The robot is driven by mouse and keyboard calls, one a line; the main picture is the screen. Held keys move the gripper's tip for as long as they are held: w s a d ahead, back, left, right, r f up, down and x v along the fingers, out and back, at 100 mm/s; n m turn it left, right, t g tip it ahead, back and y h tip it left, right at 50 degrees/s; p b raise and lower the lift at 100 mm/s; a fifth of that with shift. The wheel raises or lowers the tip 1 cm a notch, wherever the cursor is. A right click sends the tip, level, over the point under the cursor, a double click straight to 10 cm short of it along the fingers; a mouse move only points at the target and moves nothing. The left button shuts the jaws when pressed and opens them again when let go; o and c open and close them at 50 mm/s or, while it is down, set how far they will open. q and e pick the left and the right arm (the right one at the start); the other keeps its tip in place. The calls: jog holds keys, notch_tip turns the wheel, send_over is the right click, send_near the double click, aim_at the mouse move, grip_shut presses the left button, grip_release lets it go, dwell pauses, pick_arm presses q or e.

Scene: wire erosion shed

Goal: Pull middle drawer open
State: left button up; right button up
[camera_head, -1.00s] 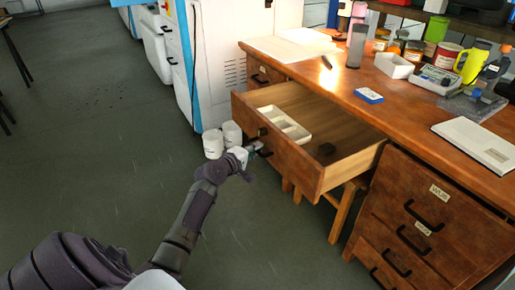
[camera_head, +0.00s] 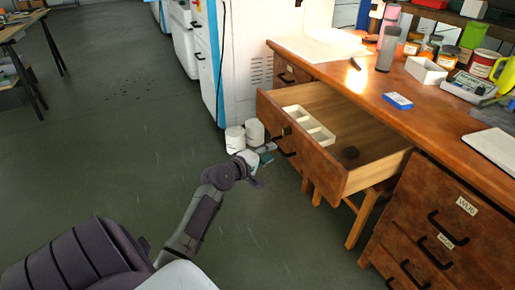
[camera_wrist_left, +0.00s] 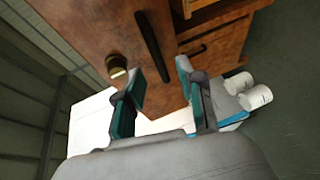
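The middle drawer (camera_head: 310,152) of the wooden desk is pulled far out, with its inside visible. Its front has a dark bar handle (camera_head: 285,151) and a round knob or lock (camera_head: 287,131). A pale divided tray (camera_head: 310,128) and a small dark object (camera_head: 350,153) lie inside. My left gripper (camera_head: 267,153) is just in front of the handle. In the left wrist view my left gripper (camera_wrist_left: 160,72) has its teal-padded fingers apart, with nothing between them. The handle (camera_wrist_left: 153,47) shows just beyond the fingertips, seemingly clear of them. My right gripper is out of view.
Two white containers (camera_head: 244,137) stand on the floor beside the white-blue machine (camera_head: 240,60). Closed labelled drawers (camera_head: 440,225) are at the right. The floor on the left is mostly clear.

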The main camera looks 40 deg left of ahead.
pick_arm(q)
jog(key=s+r, duration=0.1)
jog(key=s, duration=0.5)
jog(key=shift+s+r, duration=0.15)
jog(key=shift+s, duration=0.15)
